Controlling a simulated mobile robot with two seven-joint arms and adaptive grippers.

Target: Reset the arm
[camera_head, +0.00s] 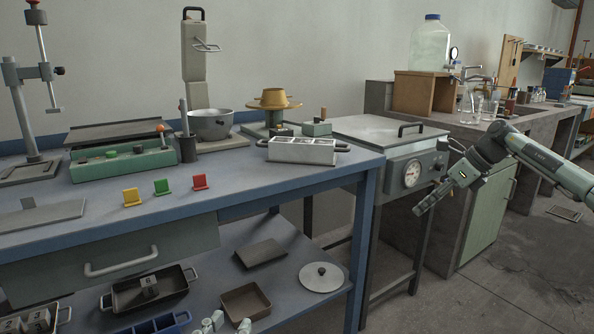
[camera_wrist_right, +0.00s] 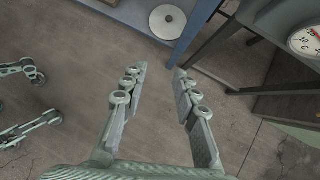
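My right arm (camera_head: 548,168) comes in from the right in the head view. Its gripper (camera_head: 421,207) points down and left, in front of the oven-like unit with the dial. In the right wrist view the two fingers of this gripper (camera_wrist_right: 159,71) are apart, with only bare floor between them. My left gripper (camera_head: 227,323) shows only as fingertips at the bottom edge of the head view, in front of the lower shelf. In the right wrist view, the left gripper's fingers (camera_wrist_right: 48,97) stand apart at the left edge, with nothing seen between them.
The blue bench (camera_head: 290,187) holds red, green and yellow tags, a metal pot (camera_head: 211,124) and a white tray (camera_head: 302,150). Its lower shelf carries pans and a round lid (camera_head: 321,277). The dial unit (camera_head: 411,173) stands close to my right gripper. Open floor lies at lower right.

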